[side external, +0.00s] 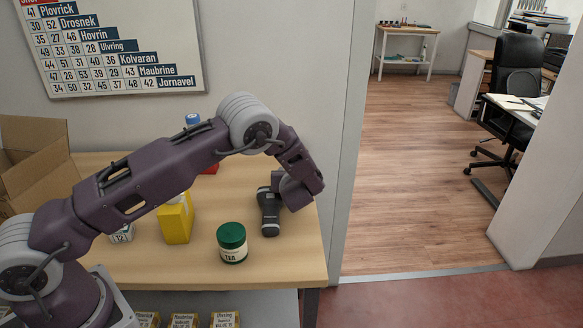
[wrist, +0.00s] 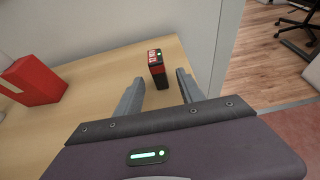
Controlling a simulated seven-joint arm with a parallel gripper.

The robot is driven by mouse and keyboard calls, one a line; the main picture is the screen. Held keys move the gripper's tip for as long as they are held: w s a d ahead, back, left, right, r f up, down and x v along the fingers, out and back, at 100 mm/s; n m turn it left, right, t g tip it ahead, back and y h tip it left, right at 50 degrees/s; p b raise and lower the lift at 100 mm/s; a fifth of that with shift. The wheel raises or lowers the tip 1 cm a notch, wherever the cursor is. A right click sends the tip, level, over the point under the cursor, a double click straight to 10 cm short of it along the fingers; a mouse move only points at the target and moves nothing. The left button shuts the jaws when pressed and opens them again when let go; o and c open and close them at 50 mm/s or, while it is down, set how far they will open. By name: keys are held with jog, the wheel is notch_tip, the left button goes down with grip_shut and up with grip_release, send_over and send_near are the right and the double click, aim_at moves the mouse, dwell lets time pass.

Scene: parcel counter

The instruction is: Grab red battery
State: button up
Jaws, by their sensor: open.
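The red battery (wrist: 157,60) is a small upright block with a red labelled upper part, a black lower body and a small green mark. It stands on the wooden counter in the wrist view. My gripper (wrist: 158,76) is open, its two grey fingers pointing towards the battery. The battery shows in the gap, at or just beyond the fingertips, with nothing seen gripped. In the side view my gripper's fingertips and the battery are hidden behind my arm and hand at the counter's right end.
A red box (wrist: 36,80) lies left of the gripper. In the side view, a dark handheld device (side external: 270,214), a green-lidded tea jar (side external: 232,245) and a yellow container (side external: 174,222) stand nearer the front. A cardboard box (side external: 35,165) is at left; a wall stands behind.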

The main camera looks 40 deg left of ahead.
jog(key=x, duration=0.4)
jog(key=shift+w+a+r, duration=0.1)
jog(key=shift+w+a, duration=0.15)
jog(key=shift+c, duration=0.4)
grip_shut()
